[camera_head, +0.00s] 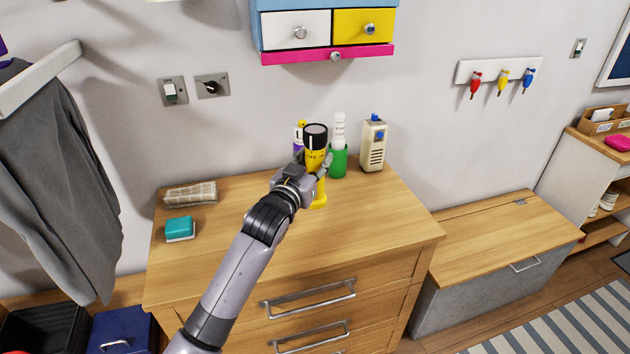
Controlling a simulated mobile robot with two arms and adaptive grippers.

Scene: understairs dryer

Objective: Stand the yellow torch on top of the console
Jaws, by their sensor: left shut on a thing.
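The yellow torch (316,142) with a black top end is upright over the console (250,240), a wooden chest with drawers. My left gripper (313,165) is shut around the torch's middle. The torch's yellow lower end shows below the gripper, at the console top; I cannot tell whether it touches the wood. The gripper hides part of the torch. My right gripper is not in view.
The console's front is clear.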

